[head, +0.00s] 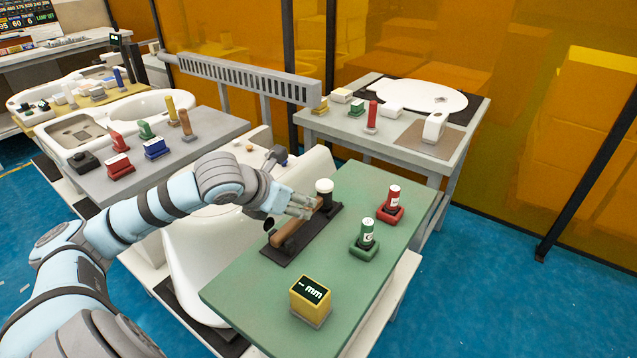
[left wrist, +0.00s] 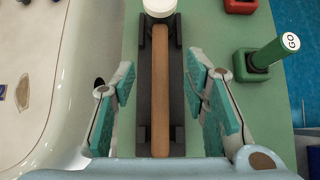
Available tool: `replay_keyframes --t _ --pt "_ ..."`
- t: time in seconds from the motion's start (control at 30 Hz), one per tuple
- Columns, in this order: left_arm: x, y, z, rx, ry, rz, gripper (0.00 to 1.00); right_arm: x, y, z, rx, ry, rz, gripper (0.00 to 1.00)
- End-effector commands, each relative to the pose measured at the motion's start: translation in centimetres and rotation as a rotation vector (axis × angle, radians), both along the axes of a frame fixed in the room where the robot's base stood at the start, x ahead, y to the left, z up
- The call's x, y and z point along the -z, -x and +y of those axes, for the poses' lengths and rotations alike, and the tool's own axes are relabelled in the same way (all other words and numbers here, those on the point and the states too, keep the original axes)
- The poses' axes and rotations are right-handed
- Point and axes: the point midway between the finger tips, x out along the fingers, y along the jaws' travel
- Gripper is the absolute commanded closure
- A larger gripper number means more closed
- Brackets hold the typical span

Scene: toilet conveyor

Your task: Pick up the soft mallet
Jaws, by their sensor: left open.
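The soft mallet has a wooden handle (head: 290,236) and a dark head with a white face (head: 324,186). It lies in a black holder (head: 276,254) on the green table top. In the left wrist view the handle (left wrist: 161,90) runs up the middle, with the white face (left wrist: 159,7) at the top edge. My left gripper (head: 306,206) is over the handle near the head. In the left wrist view its two teal-padded fingers (left wrist: 160,100) are open, one on each side of the handle, apart from it. My right gripper is not in view.
On the green table (head: 235,297) stand a green GO gauge (head: 367,234), a red gauge (head: 393,198) and a yellow display box (head: 310,298). A white toilet (head: 190,262) stands close on the left.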

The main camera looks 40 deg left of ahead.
Motion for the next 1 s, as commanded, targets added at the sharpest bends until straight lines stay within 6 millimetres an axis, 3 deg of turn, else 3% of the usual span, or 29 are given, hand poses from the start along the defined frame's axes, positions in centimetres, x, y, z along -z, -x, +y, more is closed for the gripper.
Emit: replay_keyframes --t 0.43,0.67,0.7,0.93,1.0 --pt "4.9 -4.5 0.0 0.001 0.007 0.0 0.59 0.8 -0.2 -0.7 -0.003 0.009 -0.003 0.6" --pt "5.3 -5.0 0.1 0.003 0.001 0.0 0.59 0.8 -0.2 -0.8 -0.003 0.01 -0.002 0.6" --pt "5.3 -5.0 0.1 0.003 0.001 0.0 0.61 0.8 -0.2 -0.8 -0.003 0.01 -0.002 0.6" --pt "5.3 -5.0 0.1 0.003 0.001 0.0 0.98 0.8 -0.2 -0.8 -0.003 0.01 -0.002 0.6" --pt "5.3 -5.0 0.1 0.003 0.001 0.0 1.0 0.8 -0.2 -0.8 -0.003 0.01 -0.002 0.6"
